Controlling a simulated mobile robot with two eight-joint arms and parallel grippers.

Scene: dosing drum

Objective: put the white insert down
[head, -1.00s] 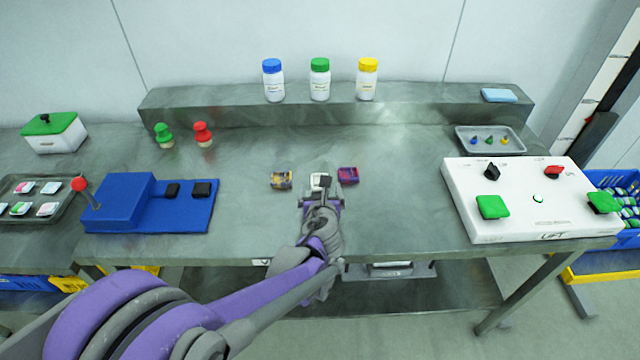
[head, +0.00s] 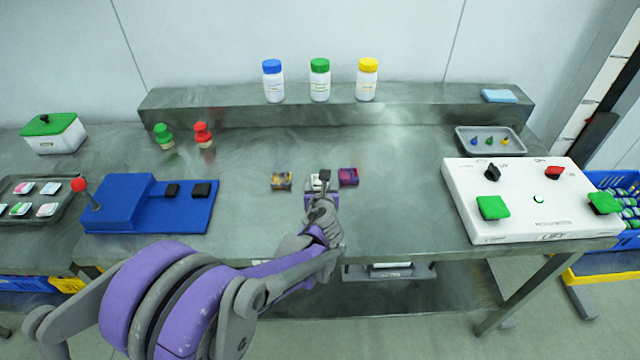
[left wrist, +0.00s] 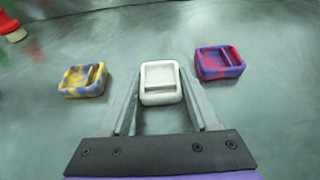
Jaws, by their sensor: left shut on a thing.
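The white insert (left wrist: 161,80) is a small, squarish open tray. In the left wrist view it sits between the fingertips of my left gripper (left wrist: 160,88), which is shut on it. In the head view my left gripper (head: 320,190) reaches in from the front and covers much of the insert (head: 316,183). The insert is level with its neighbours or very near the table; I cannot tell whether it touches. A yellow-and-blue insert (left wrist: 83,80) is on its left and a red-and-purple insert (left wrist: 220,63) on its right, both apart from it. My right gripper is not seen.
A blue block fixture (head: 125,205) with a red-knobbed lever stands left on the metal table (head: 400,200). A white panel (head: 530,215) with green and red controls stands right. Three capped bottles (head: 320,85) stand on the rear shelf. The table behind the inserts is clear.

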